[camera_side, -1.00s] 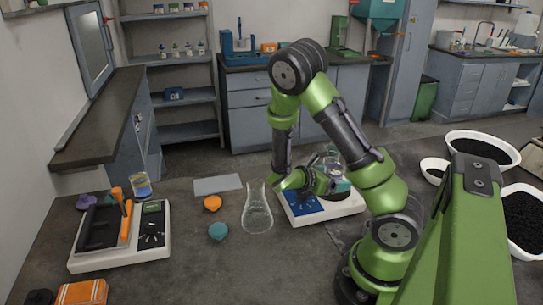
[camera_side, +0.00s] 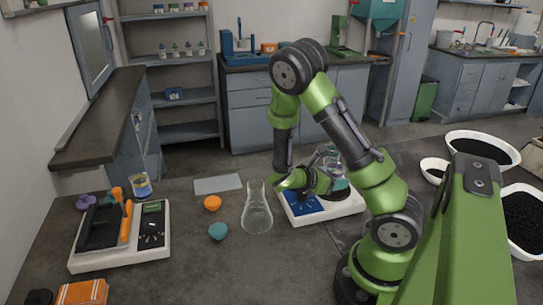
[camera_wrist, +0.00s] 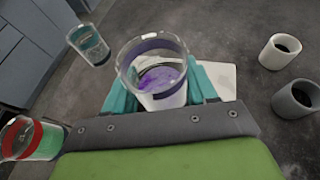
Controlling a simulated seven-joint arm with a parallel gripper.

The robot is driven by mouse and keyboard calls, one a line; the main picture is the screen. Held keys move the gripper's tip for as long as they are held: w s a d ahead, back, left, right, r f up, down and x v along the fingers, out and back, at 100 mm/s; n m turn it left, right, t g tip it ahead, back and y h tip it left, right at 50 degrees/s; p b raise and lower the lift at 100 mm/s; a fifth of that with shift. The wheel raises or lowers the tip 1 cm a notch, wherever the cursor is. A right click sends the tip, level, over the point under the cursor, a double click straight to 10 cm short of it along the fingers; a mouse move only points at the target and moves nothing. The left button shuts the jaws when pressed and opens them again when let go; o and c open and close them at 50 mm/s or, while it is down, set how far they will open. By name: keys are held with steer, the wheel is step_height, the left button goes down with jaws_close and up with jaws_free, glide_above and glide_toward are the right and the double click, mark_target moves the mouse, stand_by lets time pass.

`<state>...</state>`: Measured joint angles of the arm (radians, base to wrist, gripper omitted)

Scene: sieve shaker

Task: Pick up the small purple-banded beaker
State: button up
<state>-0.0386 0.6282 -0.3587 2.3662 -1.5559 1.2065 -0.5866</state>
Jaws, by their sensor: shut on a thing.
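The small purple-banded beaker (camera_wrist: 158,78) is between the teal fingers of my gripper (camera_wrist: 160,92) in the wrist view. It is clear glass with a dark purple band near its rim and purple and white contents. My gripper is shut on it, with one finger on each side. In the side view my gripper (camera_side: 318,182) is over the white device with a blue panel (camera_side: 302,203), partly hidden by my arm. Glassware (camera_side: 333,158) shows beside it there, but I cannot tell which piece is held. Whether the beaker is clear of the surface below is also unclear.
A teal-banded beaker (camera_wrist: 90,44) and a red-banded beaker (camera_wrist: 38,138) stand at the left in the wrist view. A white cup (camera_wrist: 279,52) and a grey cup (camera_wrist: 297,100) stand at the right. A glass flask (camera_side: 257,212) stands left of my gripper.

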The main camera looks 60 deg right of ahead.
step_height(320, 180, up, 15)
stand_by(1.3)
steer(key=w+a+r+n+t, duration=0.2)
steer(key=w+a+n+t, duration=0.25)
steer(key=w, duration=0.35)
steer(key=w+a+r+n+t, duration=0.3)
steer(key=w+a+n+t, duration=0.15)
steer(key=w+t, duration=0.2)
steer(key=w+a+r+n+t+y, duration=0.3)
steer(key=w+a+n+t+y, duration=0.1)
steer(key=a, duration=0.4)
steer(key=w+a+r+n+t+y, duration=0.3)
steer(key=w+a+n+t+y, duration=0.1)
steer(key=a+n, duration=0.3)
steer(key=shift+w+a+r, duration=0.2)
steer(key=shift+w+a, duration=0.25)
steer(key=shift+w, duration=0.4)
